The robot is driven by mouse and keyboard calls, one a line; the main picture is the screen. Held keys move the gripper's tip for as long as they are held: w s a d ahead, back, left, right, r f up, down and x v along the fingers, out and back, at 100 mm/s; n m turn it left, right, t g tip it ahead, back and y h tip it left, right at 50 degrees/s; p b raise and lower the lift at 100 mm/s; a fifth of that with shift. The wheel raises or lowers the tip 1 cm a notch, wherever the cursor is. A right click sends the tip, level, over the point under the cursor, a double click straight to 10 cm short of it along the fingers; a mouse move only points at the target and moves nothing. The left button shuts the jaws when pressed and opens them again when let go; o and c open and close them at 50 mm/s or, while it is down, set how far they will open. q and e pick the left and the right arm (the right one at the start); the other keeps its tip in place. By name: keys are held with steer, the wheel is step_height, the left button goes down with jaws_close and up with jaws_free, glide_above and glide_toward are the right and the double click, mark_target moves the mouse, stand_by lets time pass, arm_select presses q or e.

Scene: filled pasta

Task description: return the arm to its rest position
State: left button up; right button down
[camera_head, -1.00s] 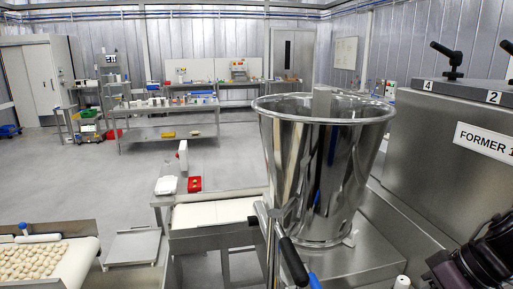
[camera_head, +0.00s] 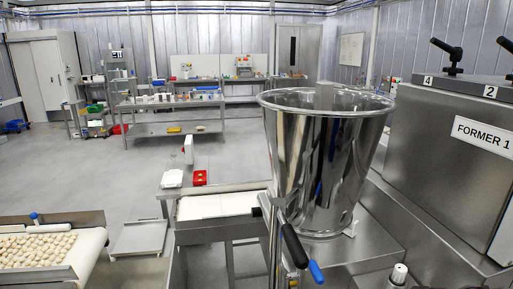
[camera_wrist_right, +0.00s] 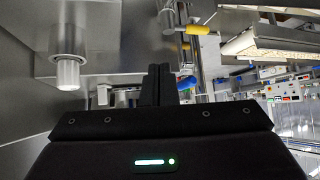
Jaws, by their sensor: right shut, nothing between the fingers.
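My right gripper (camera_wrist_right: 159,70) shows in the right wrist view with its two dark fingers together and nothing between them. It is beside bare metal machine surfaces, apart from the short metal cylinder (camera_wrist_right: 68,70) at the left. In the head view my right gripper cannot be made out; only a dark sliver shows at the bottom right edge. My left gripper is in neither view.
A steel hopper (camera_head: 310,150) stands at centre right, with a black-and-blue handle (camera_head: 293,246) at its front left. The machine labelled FORMER 1 (camera_head: 440,150) is at the right. A conveyor with pasta (camera_head: 85,255) is at the lower left. Open floor (camera_head: 70,175) lies behind.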

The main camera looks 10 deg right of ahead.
steer(key=s+a+f+m+h, duration=0.25)
steer(key=f+h, duration=0.25)
steer(key=f, duration=0.3)
steer(key=s+a+f+g+y, duration=0.1)
steer(key=s+a+f+g, duration=0.3)
steer(key=s+a, duration=0.6)
step_height(320, 180, down, 32)
steer(key=s+g+b, duration=0.2)
steer(key=s+d+f+g, duration=0.1)
steer(key=s+d+f, duration=0.2)
steer(key=s+f, duration=1.4)
steer(key=shift+s+f, duration=0.35)
steer(key=shift+s, duration=0.5)
